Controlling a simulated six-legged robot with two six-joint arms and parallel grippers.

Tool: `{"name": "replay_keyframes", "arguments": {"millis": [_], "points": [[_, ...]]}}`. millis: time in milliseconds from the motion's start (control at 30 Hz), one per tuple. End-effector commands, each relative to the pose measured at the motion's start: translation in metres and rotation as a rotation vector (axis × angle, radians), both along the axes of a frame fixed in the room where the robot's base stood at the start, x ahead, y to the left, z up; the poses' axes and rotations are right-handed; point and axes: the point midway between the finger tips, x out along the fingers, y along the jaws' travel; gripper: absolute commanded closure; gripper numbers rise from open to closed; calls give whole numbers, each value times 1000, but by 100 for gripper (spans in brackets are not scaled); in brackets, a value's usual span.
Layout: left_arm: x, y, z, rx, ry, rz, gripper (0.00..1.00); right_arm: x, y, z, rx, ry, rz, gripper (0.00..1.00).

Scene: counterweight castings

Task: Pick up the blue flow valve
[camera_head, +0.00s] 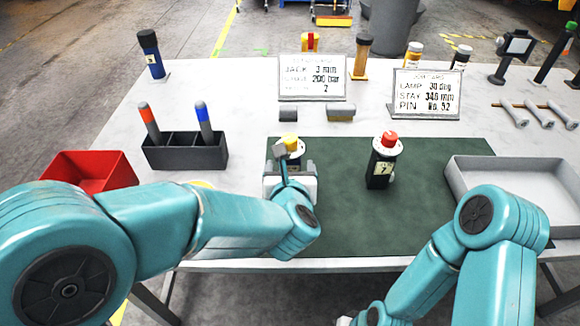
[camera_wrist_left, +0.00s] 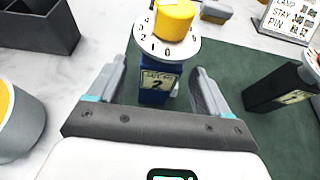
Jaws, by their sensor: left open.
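The blue flow valve (camera_wrist_left: 152,93) stands upright on the green mat, with a white numbered dial, a yellow knob and a label reading 2. In the head view its yellow knob and dial (camera_head: 297,151) show above my left gripper, which hides most of the body. My left gripper (camera_wrist_left: 158,78) is open, with one finger on either side of the blue body and a gap visible at both sides. The left gripper also shows in the head view (camera_head: 290,178). My right arm comes in at the lower right, and its gripper is not clearly visible.
A black valve with a red knob (camera_head: 382,165) stands to the right on the green mat (camera_head: 425,200). A grey tray (camera_head: 515,170) lies further right. A black holder (camera_head: 185,153) with two markers and a red bin (camera_head: 95,172) are at left. Sign cards stand behind.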

Motion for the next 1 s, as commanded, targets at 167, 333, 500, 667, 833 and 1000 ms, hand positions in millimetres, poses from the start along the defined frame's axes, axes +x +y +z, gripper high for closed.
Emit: {"name": "replay_keyframes", "arguments": {"millis": [167, 333, 500, 667, 833, 1000], "points": [[29, 1, -11, 0, 3, 2, 21, 0, 0, 10, 0, 0, 0, 100], [40, 1, -15, -1, 1, 0, 21, 0, 0, 11, 0, 0, 0, 100], [39, 0, -16, -1, 0, -1, 21, 0, 0, 10, 0, 0, 0, 100], [39, 0, -16, -1, 1, 0, 73, 0, 0, 10, 0, 0, 0, 100], [40, 0, -14, -2, -3, 1, 100, 0, 0, 10, 0, 0, 0, 100], [40, 0, -13, -2, -3, 1, 100, 0, 0, 11, 0, 0, 0, 100]]}}
